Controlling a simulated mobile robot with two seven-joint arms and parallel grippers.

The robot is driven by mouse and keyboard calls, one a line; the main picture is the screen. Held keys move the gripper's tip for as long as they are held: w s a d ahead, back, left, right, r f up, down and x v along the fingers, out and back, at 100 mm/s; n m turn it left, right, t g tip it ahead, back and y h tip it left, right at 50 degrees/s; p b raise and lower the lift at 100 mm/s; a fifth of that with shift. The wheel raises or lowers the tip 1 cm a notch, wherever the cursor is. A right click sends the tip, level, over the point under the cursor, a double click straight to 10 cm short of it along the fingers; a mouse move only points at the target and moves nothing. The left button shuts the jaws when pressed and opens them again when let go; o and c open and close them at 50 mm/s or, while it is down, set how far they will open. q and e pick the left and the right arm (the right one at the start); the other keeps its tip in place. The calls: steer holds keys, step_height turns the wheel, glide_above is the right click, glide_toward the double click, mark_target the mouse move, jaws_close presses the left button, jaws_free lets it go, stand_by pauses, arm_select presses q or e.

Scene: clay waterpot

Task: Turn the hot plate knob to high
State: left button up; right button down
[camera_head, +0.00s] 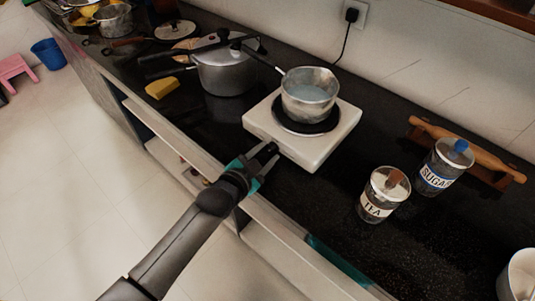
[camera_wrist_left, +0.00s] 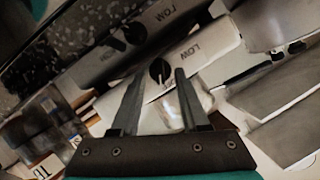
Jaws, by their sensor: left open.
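The hot plate (camera_head: 257,119) is a white square unit on the dark counter, with a metal pot of pale liquid (camera_head: 309,93) on its black burner. In the left wrist view its front panel (camera_wrist_left: 215,45) shows a LOW label and a small black knob (camera_wrist_left: 159,70). My left gripper (camera_head: 270,156) is open at the hot plate's front edge. In the wrist view its two fingers lie either side of the knob; I cannot tell if they touch it. The knob is hidden in the head view. My right gripper is not in view.
A pressure cooker (camera_head: 223,75) and yellow sponge (camera_head: 162,88) stand left of the hot plate. A tea jar (camera_head: 384,194), sugar jar (camera_head: 443,166) and rolling pin (camera_head: 467,144) are to the right. The wall is behind; open floor lies in front.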

arm_select(q)
steer(key=shift+w+d+f, duration=0.15)
steer(key=shift+w+d, duration=0.05)
steer(key=shift+w, duration=0.25)
jaws_close()
